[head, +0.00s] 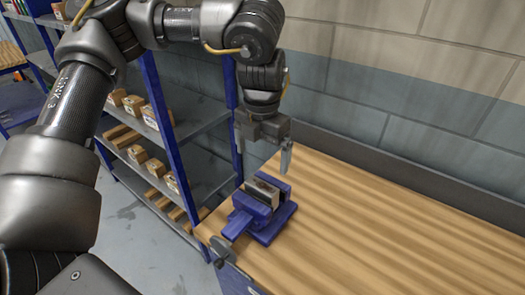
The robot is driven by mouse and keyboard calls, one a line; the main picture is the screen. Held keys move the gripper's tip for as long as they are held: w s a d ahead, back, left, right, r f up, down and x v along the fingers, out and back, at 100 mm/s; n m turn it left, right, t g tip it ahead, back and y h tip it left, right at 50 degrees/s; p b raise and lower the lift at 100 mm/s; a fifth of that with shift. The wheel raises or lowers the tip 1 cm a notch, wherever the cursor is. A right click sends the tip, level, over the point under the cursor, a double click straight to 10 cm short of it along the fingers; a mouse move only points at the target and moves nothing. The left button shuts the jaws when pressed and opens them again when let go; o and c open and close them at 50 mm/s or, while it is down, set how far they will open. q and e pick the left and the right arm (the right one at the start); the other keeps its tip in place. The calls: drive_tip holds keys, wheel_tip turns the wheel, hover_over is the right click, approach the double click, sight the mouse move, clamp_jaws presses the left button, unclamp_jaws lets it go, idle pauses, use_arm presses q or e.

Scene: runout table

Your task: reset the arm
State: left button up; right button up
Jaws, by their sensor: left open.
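My left arm comes in from the left and reaches over the table's far left corner. My left gripper (264,160) points down with its two fingers apart, open and empty. It hangs just above a blue vise (268,222) with grey jaws, which sits at the left end of the wooden table (390,230). A small gap seems to show between the fingertips and the vise, though the depth is hard to judge. My right gripper is not in view.
A blue-framed shelf unit (166,120) with several small cardboard boxes (139,154) stands left of the table. A brick wall (400,70) and a dark back rail (400,176) bound the table behind. The table's middle and right are clear.

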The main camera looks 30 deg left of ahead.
use_arm(q)
drive_tip(key=shift+r, duration=0.6)
